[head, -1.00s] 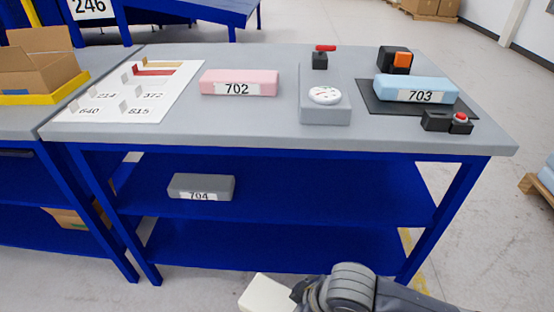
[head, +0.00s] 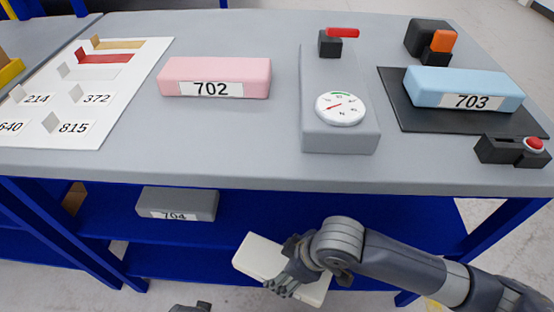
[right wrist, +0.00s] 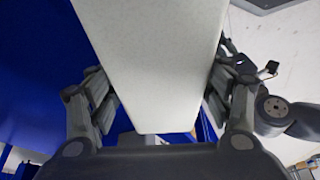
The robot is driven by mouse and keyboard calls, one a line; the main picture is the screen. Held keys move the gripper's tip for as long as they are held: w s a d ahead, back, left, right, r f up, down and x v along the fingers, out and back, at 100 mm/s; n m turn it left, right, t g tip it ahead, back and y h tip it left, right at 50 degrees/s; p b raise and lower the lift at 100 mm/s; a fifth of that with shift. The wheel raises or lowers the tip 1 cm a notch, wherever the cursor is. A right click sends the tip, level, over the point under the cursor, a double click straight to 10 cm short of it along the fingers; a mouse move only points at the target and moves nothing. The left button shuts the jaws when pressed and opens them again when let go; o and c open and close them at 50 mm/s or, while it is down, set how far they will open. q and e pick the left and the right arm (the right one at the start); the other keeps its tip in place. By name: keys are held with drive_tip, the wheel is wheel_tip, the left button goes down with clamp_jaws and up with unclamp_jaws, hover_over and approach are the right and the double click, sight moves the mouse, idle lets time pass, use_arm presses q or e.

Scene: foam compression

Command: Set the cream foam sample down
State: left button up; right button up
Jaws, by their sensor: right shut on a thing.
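The cream foam sample (head: 258,255) is a pale block in front of the bench, below the tabletop level in the head view. My right gripper (head: 290,277) is shut on it. In the right wrist view the cream foam sample (right wrist: 150,65) fills the middle, with the fingers of my right gripper (right wrist: 155,100) against its two sides. A small dark part at the bottom edge of the head view seems to be my left gripper (head: 190,307); its fingers cannot be made out.
The grey bench top (head: 240,140) holds a pink block 702 (head: 215,72), a dial device (head: 340,135), a blue block 703 (head: 465,85) on a dark mat (head: 400,100), and a white numbered sheet (head: 110,75). A grey block 704 (head: 180,203) lies on the blue shelf. Bare bench lies between pink block and dial device.

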drive_tip(key=w+b, duration=0.2)
drive_tip(key=w, duration=1.1)
drive_tip(key=shift+w, duration=0.2)
drive_tip(key=shift+w+b, duration=0.3)
drive_tip(key=shift+w, duration=0.3)
drive_tip(key=w, duration=0.1)
drive_tip(key=w+f+b, duration=0.1)
drive_tip(key=shift+w, duration=0.4)
drive_tip(key=shift+f, duration=0.2)
use_arm(q)
wheel_tip(320, 180, up, 13)
drive_tip(key=w, duration=0.1)
drive_tip(key=shift+w+t, duration=0.25)
drive_tip(key=shift+t, duration=0.15)
drive_tip(key=shift+f, duration=0.15)
use_arm(e)
drive_tip(key=shift+f, duration=0.15)
drive_tip(key=o, duration=0.8)
